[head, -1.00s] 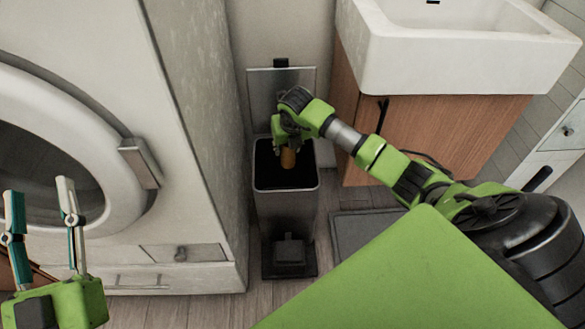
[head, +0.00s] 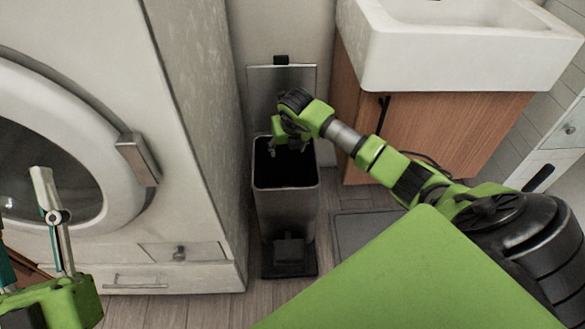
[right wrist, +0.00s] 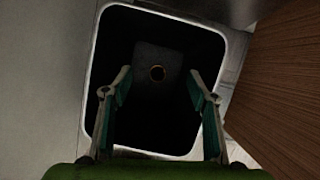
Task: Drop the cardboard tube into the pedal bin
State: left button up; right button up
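The pedal bin (head: 287,215) is a slim metal bin standing between the washing machine and the vanity. Its lid (head: 262,90) stands upright behind the dark opening. My right gripper (head: 285,150) is over the opening. In the right wrist view its fingers (right wrist: 161,88) are spread apart with nothing between them. The cardboard tube (right wrist: 157,66) shows in that view as a small brown ring deep inside the bin, seen end-on; it is hidden in the head view. My left gripper (head: 20,195) is at the left edge, open and empty, partly cut off.
The washing machine (head: 195,130) stands close to the left of the bin. A wooden vanity (head: 440,140) with a white sink (head: 455,50) is to the right. A grey mat (head: 365,230) lies on the floor beside the bin. Wooden floor (head: 200,305) shows in front.

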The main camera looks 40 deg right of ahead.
jog(key=v, duration=1.2)
dwell(0.3)
